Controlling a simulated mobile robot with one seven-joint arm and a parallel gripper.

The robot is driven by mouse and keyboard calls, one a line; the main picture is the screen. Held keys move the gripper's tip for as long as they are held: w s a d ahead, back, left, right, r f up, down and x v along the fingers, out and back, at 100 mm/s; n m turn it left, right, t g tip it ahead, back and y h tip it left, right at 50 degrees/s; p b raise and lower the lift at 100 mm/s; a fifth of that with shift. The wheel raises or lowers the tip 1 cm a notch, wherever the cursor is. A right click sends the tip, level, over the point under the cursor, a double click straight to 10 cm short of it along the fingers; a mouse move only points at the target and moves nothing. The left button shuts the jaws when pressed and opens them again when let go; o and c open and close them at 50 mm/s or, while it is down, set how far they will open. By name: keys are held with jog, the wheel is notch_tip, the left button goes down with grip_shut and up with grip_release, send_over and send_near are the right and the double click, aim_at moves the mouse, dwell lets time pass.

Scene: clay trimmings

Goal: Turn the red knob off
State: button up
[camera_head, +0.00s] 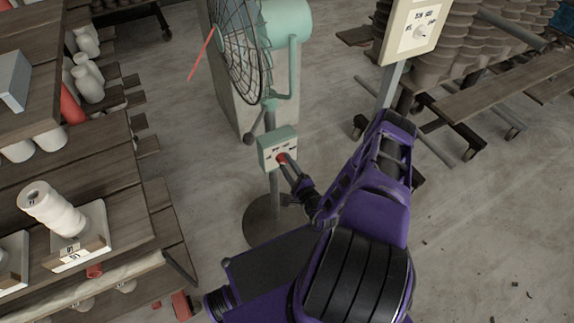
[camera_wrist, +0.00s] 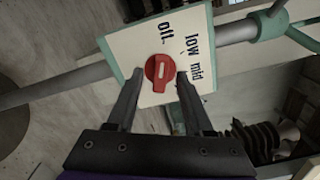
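The red knob (camera_wrist: 160,70) sits on the pale face of a control box (camera_wrist: 120,45) with printed labels, including "low" and "mid". The knob carries a pale rectangular mark; I cannot tell which label it points to. In the head view the green-edged box (camera_head: 268,146) is on the stand of a green fan (camera_head: 240,45), and the knob (camera_head: 283,158) partly shows at my gripper (camera_head: 289,167). In the wrist view my gripper (camera_wrist: 160,74) is open, one finger on either side of the knob. Small gaps seem to show between the fingertips and the knob.
A second panel with a pale knob (camera_head: 420,32) stands on a post at upper right. Wooden shelves (camera_head: 110,165) with white spools and boxes are at left. A wheeled rack (camera_head: 500,90) is at the back right. Open floor (camera_head: 490,230) lies at right.

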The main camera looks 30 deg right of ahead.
jog(key=shift+s, duration=0.1)
jog(key=s, duration=1.7)
jog(key=shift+s+d, duration=0.15)
jog(key=shift+d, duration=0.15)
